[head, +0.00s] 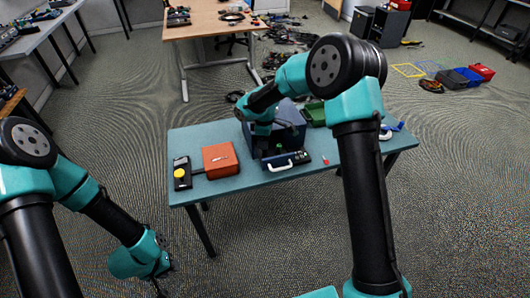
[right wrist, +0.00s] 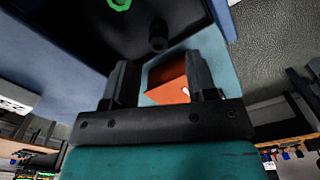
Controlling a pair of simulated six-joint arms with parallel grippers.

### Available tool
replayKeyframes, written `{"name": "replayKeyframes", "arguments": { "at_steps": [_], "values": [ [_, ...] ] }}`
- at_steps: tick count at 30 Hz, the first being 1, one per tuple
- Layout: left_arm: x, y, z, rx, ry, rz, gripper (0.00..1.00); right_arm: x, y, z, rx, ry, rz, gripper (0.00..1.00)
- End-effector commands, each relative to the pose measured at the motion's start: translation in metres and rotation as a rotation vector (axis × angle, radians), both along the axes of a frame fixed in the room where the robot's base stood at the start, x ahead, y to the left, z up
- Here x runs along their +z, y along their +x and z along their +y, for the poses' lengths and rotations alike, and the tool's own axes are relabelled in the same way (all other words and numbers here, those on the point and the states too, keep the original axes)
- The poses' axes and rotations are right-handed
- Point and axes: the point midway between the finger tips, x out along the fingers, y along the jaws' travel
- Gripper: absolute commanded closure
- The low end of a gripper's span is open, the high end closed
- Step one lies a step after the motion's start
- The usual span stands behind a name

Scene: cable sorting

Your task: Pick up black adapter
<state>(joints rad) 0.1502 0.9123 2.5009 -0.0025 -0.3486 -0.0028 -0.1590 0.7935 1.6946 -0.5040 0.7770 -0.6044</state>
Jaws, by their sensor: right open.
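I cannot single out the black adapter with certainty. A dark case with a white handle (head: 288,165) and green parts lies at the table's front edge. In the right wrist view a black surface (right wrist: 190,14) with a green ring (right wrist: 120,4) and a small dark cylindrical piece (right wrist: 157,40) shows just beyond my fingertips. My right gripper (right wrist: 160,68) is open, with nothing held between its fingers; its arm hides part of it in the head view. My left gripper (head: 163,282) hangs low, left of the table, away from everything; its jaws are too small to read.
The teal table (head: 240,183) also carries an orange box (head: 220,160), a black device with a yellow button (head: 182,173), a blue bin (head: 292,118) and a green bin (head: 314,113). The bin stands close to my right arm.

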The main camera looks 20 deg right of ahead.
Motion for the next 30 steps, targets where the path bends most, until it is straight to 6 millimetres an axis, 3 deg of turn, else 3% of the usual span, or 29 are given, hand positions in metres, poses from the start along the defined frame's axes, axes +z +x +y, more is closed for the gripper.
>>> {"name": "replayKeyframes", "arguments": {
  "at_steps": [5,15,30],
  "values": [
    [0.0,0.0,0.0,0.0,0.0,0.0,0.62,-0.01,-0.001,-0.001,-0.001,0.0,0.002,0.48],
    [0.0,0.0,0.0,0.0,0.0,0.0,0.62,-0.05,-0.001,-0.003,0.0,0.0,0.002,0.48],
    [0.0,0.0,0.0,0.0,0.0,0.0,0.62,-0.052,0.0,-0.003,0.0,0.0,0.0,0.48]
  ]
}}
